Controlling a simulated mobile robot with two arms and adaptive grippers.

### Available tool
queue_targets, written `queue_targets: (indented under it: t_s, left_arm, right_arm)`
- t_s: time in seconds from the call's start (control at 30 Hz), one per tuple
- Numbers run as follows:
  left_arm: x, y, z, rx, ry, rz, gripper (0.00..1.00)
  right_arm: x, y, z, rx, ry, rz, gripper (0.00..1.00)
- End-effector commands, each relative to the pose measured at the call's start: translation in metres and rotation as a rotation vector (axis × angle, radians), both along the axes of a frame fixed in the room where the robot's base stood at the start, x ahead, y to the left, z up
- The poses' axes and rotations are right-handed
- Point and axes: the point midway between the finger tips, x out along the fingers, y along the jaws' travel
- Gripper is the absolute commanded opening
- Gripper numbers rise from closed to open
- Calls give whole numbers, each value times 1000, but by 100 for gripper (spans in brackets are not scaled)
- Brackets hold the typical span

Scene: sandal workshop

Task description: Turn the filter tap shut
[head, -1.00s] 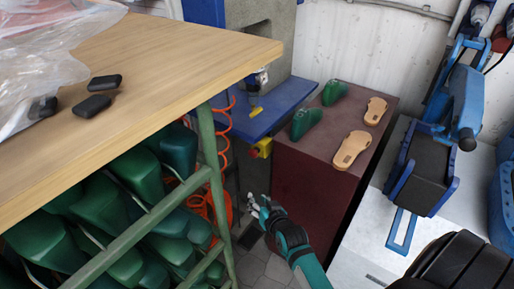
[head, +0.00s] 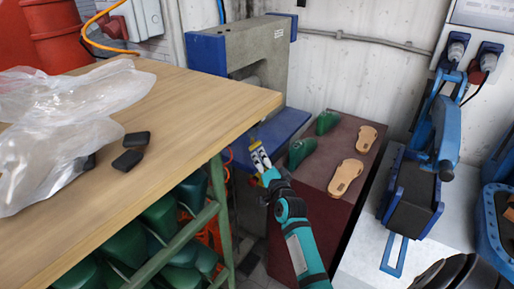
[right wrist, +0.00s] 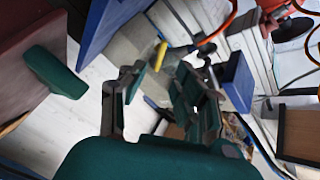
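The filter tap's yellow lever (right wrist: 160,56) shows in the right wrist view, beyond the fingertips and roughly in line with the gap between them. A clear filter part shows dimly beside it, partly behind a finger. In the head view my gripper and arm largely hide the tap. My right gripper (head: 259,156) is raised in front of the blue press, beside the table's corner. In the right wrist view its two fingers (right wrist: 160,80) are apart, with nothing held between them. I cannot tell any contact with the lever. My left gripper is not in view.
A wooden table (head: 205,105) with plastic bags and black pads stands at left, green lasts on the rack below. A dark red cabinet (head: 335,205) at right bears two sandal soles and two green lasts.

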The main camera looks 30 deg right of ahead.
Motion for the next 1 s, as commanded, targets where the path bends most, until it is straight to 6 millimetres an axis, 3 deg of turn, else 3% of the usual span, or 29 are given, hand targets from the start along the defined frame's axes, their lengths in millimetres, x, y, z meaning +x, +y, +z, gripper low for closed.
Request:
queue_targets:
  t_s: [0.1, 0.3, 0.73, 1.0]
  left_arm:
    - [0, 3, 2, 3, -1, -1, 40]
    - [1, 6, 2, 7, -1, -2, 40]
    - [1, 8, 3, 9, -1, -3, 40]
    - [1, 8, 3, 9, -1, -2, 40]
  right_arm:
    - [25, -7, 2, -1, -1, 1, 32]
    - [51, -14, 0, -1, 1, 1, 32]
    - [60, -17, 0, -1, 1, 1, 32]
    - [59, -17, 0, -1, 1, 1, 0]
